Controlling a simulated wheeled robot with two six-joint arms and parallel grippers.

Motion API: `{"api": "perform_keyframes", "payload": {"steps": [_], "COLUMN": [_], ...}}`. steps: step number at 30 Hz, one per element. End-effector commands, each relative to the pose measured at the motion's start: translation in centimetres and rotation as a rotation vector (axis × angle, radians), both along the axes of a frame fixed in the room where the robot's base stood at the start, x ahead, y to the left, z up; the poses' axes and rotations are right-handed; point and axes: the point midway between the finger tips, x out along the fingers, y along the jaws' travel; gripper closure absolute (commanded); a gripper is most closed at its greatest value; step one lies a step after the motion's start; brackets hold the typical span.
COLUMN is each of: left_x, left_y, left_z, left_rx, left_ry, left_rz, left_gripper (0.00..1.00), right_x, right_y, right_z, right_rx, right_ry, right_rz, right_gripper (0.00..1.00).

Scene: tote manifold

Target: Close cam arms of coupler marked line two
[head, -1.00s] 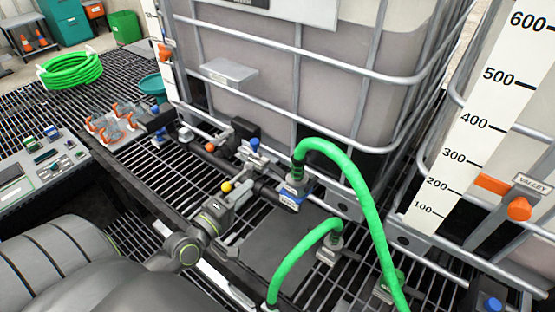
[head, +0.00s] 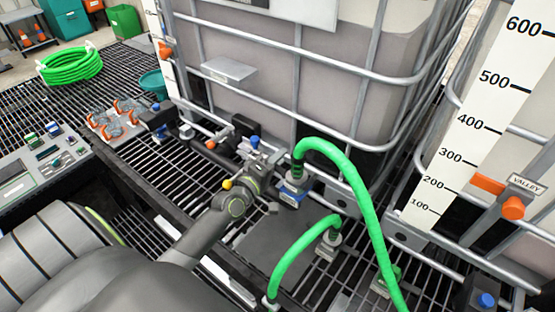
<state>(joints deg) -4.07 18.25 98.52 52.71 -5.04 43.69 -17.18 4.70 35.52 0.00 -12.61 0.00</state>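A coupler with a blue-edged tag (head: 290,195) joins the upper green hose (head: 335,155) to the manifold below the middle tank. The tag's lettering is too small to read, and the cam arms cannot be made out clearly. My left gripper (head: 268,172) is right beside this coupler, on its left side, and partly covers the pipe there. Its fingers blend with the fittings, so I cannot tell whether they are open or touching the coupler. A second green hose (head: 300,252) ends in a lower coupler (head: 329,242) to the right. My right gripper is out of view.
Valve handles with blue (head: 255,142) and yellow (head: 227,184) knobs stand close to my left gripper. A caged tank (head: 280,85) rises behind. Orange-handled couplers (head: 118,112) lie on a plate at left, near a control panel (head: 45,160). A green hose coil (head: 70,66) lies on the grating.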

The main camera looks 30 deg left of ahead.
Motion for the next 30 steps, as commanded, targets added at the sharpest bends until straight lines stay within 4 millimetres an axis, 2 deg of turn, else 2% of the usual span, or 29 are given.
{"api": "perform_keyframes", "payload": {"steps": [5,13,23,30], "left_x": [0.01,-0.01,-0.02,-0.04], "left_y": [-0.01,-0.01,-0.02,-0.16], "left_z": [-0.01,0.0,0.1,0.61], "left_rx": [0.0,0.0,0.02,0.127], "left_ry": [0.0,0.0,-0.002,-0.009], "left_rz": [0.0,0.0,0.0,0.0], "left_gripper": [0.68,1.0,1.0,1.0], "right_x": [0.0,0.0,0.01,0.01], "right_y": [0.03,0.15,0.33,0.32], "right_z": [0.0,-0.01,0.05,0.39], "right_rx": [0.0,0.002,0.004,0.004], "right_ry": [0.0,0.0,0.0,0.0], "right_rz": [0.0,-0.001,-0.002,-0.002], "right_gripper": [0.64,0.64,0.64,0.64]}}
